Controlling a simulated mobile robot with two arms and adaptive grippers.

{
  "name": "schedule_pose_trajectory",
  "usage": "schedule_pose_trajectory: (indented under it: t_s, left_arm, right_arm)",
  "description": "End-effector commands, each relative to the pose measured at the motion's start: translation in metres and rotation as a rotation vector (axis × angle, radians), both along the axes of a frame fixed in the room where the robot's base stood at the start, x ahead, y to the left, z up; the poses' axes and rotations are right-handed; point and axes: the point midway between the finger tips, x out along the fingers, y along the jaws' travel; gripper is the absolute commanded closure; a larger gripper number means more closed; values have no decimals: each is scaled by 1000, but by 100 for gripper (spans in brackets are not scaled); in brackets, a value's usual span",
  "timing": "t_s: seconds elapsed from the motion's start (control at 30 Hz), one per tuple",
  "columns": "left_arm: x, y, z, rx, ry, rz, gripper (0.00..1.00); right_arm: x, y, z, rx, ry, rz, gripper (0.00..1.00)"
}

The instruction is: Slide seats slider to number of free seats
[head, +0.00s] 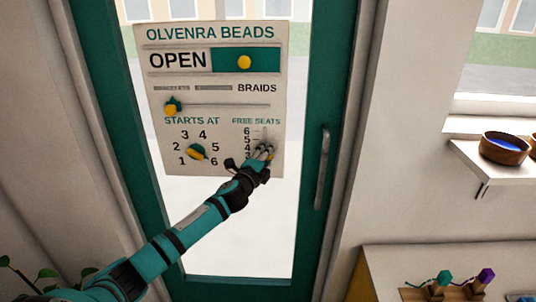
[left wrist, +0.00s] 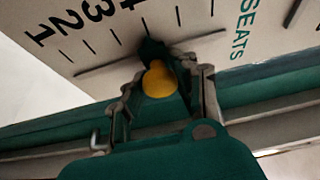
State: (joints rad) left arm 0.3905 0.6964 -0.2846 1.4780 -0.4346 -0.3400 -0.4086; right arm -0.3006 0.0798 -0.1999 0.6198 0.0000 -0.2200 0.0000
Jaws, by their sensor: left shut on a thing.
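The sign board (head: 212,120) hangs on the glass of a green-framed door. Its FREE SEATS scale (head: 248,140) is at lower right, with 6 at the top and lower numbers partly hidden. My left gripper (head: 264,152) is at this scale, hiding much of it. In the left wrist view, the gripper is shut on the seats slider's yellow knob (left wrist: 158,80). Its dark base sits on the slot (left wrist: 205,38), near the fourth tick from the 1 end. My right gripper is not in view.
The sign also has an OPEN slider (head: 244,62), a BRAIDS slider (head: 170,108) and a STARTS AT dial (head: 196,152). A door handle (head: 322,170) is at right. A shelf holds a bowl (head: 505,148).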

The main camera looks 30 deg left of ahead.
Motion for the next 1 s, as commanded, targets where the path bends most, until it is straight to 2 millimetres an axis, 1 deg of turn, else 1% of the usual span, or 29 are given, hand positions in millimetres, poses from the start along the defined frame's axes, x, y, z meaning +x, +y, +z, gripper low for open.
schedule_pose_trajectory:
  t_s: [0.17, 0.2, 0.4, 0.67, 0.77, 0.87, 1.0]
  left_arm:
    - [0, 1, 1, -5, 0, 1, 100]
    - [0, 0, 1, -5, 1, 1, 71]
    - [0, 0, 1, -3, 1, 1, 46]
    - [-1, 0, 1, -2, 1, 0, 46]
    - [-6, -1, 1, -2, 2, 0, 46]
    - [-18, -3, 0, -2, 3, -2, 46]
    - [-46, -7, -1, -2, 4, -2, 46]
  right_arm:
    - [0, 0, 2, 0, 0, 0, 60]
    - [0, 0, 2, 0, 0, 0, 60]
    - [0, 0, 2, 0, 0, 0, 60]
    - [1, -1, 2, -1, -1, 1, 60]
    - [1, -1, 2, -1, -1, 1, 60]
    - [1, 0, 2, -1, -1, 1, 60]
    - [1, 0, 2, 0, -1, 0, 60]
